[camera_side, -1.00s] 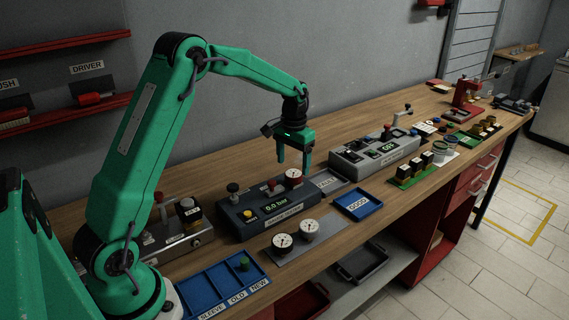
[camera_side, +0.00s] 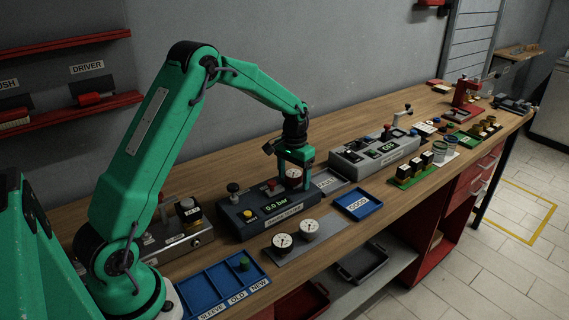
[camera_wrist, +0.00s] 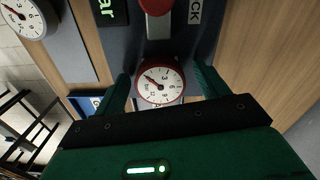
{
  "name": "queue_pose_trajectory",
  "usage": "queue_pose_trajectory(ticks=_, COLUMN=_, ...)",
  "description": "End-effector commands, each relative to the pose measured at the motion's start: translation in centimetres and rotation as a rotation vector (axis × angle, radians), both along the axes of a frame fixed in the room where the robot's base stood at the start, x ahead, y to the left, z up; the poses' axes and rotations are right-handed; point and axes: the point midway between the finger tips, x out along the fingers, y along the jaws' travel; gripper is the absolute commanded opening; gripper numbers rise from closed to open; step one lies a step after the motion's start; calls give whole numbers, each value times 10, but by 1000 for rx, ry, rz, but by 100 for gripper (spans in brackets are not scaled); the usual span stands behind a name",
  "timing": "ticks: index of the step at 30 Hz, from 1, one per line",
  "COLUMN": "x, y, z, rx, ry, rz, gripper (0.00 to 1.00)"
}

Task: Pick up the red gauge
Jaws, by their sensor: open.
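The red gauge (camera_side: 293,172) has a white dial and a red rim. It sits at the right end of the dark test bench unit (camera_side: 240,218), which has a green "0.0 bar" display. In the wrist view the gauge (camera_wrist: 160,88) lies between my two fingers, with its dial facing the camera. My gripper (camera_side: 295,184) is open and lowered around the gauge, one finger on each side. In the wrist view a gap shows on both sides of the gauge, larger on the right.
Two white gauges (camera_side: 308,228) lie on a grey plate in front. A blue GOOD tray (camera_side: 368,211) and a FAULT tray (camera_side: 330,183) are to the right. A red knob (camera_wrist: 156,6) is close to the gauge. A blue divided tray (camera_side: 192,288) is at the front left.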

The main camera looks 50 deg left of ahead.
Motion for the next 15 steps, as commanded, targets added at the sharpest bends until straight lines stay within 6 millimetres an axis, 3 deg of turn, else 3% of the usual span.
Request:
queue_pose_trajectory(ticks=5, x=0, y=0, z=0, rx=0, ry=0, rz=0, gripper=74)
queue_pose_trajectory(ticks=13, x=0, y=0, z=0, rx=0, ry=0, rz=0, gripper=24)
queue_pose_trajectory(ticks=15, x=0, y=0, z=1, rx=0, ry=-1, rz=0, gripper=22)
